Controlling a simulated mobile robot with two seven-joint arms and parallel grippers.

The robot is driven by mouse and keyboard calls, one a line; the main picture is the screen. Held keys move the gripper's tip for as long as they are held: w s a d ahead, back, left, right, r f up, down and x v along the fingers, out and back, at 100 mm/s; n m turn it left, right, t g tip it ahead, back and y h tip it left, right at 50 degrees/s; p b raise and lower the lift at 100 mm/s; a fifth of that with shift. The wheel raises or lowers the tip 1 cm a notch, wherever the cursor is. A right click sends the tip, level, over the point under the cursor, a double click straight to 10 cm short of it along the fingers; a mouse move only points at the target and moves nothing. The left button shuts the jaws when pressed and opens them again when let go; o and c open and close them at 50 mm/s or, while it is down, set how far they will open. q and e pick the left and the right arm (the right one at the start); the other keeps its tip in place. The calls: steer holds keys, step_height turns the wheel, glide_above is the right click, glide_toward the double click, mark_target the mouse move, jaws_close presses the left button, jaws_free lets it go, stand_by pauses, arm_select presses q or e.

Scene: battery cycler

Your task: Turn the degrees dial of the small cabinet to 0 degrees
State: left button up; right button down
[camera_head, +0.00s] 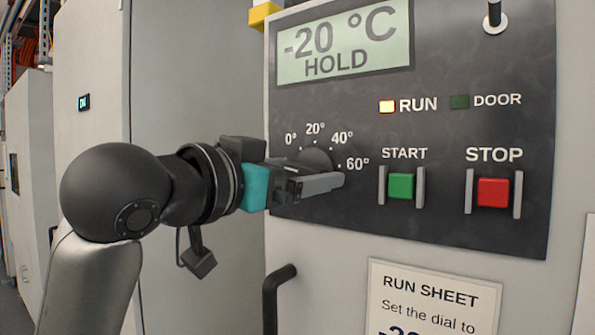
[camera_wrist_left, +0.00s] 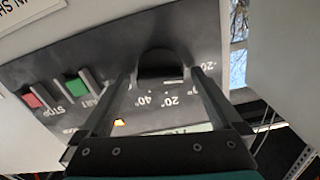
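The dark round degrees dial (camera_head: 318,158) is on the black panel of the small cabinet, with marks 0°, 20°, 40° and 60° showing around it. My left gripper (camera_head: 322,180) is at the dial, and its fingers hide the dial's lower left part. In the left wrist view the dial (camera_wrist_left: 160,64) lies between the two spread fingers of the left gripper (camera_wrist_left: 160,76), with gaps seeming to show on both sides. A -20° mark also shows there. The dial's pointer setting is unclear. The display (camera_head: 343,42) reads -20 °C HOLD. My right gripper is not in view.
Right of the dial are the green START button (camera_head: 401,186) and red STOP button (camera_head: 493,192), each between raised guards. The RUN lamp (camera_head: 387,106) is lit; the DOOR lamp (camera_head: 459,102) is dark. A dark handle (camera_head: 272,298) juts out below. A run sheet (camera_head: 432,297) hangs under the panel.

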arm_select(q)
steer(key=c, duration=1.3)
steer(key=shift+m, duration=0.4)
steer(key=m+p, duration=0.2)
steer(key=shift+r+m, duration=0.1)
steer(key=shift+m, duration=0.2)
steer(key=m+p, duration=0.2)
steer(key=m, duration=0.2)
steer(key=shift+m, duration=0.3)
steer(key=o, duration=1.4)
steer(key=shift+s, duration=0.1)
